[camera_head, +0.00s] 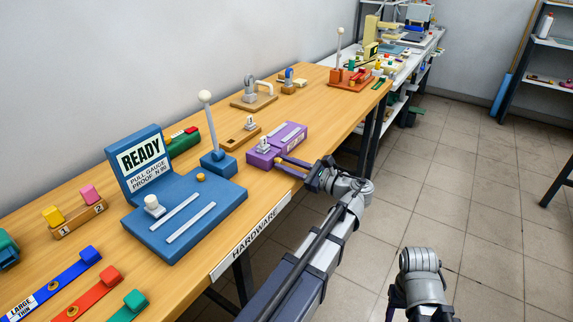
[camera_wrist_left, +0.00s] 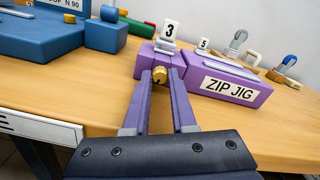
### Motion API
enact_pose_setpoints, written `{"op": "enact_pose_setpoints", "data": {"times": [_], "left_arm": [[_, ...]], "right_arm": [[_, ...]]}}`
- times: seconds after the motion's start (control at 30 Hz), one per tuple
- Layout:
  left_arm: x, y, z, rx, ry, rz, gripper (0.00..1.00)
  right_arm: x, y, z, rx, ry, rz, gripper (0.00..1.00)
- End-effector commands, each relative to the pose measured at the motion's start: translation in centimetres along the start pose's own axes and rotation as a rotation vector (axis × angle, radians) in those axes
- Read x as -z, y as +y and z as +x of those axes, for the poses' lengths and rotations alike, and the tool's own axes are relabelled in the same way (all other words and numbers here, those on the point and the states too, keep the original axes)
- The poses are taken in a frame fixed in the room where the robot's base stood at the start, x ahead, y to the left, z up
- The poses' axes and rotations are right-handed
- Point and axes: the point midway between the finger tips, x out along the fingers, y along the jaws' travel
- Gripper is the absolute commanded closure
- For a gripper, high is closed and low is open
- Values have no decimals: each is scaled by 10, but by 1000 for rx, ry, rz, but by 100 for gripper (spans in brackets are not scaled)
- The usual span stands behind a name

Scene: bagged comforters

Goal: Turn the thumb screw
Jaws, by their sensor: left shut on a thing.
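The purple zip jig (camera_head: 277,144) stands near the front edge of the wooden bench. In the left wrist view its block (camera_wrist_left: 215,86) bears a "ZIP JIG" label. A small brass thumb screw (camera_wrist_left: 160,75) sticks out of its left end, towards me. My left gripper (camera_head: 282,163) reaches in from the front. In the left wrist view its two purple fingers (camera_wrist_left: 160,82) lie on either side of the thumb screw and are shut on it. The screw's far side is hidden. My right gripper is not in view; only part of my right arm shows at the bottom.
The blue pull gauge (camera_head: 187,216) with a "READY" sign stands left of the jig. A white-knobbed lever (camera_head: 207,112) rises behind it. Several wooden-based latches stand further back. Tiled floor (camera_head: 480,220) is clear on the right.

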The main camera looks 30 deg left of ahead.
Motion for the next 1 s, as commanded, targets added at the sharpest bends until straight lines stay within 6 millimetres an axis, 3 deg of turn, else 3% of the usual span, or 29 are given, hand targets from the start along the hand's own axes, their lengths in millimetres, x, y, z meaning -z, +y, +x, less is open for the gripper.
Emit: {"op": "enact_pose_setpoints", "data": {"times": [0.6, 0.63, 0.87, 1.0], "left_arm": [[0, 0, 0, -1, 1, -46, 100], [0, 0, 0, -1, 0, -46, 72], [0, 0, 0, 0, 0, -45, 46], [0, 0, 0, 0, 0, -45, 45]], "right_arm": [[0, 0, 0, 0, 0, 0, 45], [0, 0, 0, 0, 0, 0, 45], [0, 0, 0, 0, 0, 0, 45], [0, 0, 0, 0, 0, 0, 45]]}}
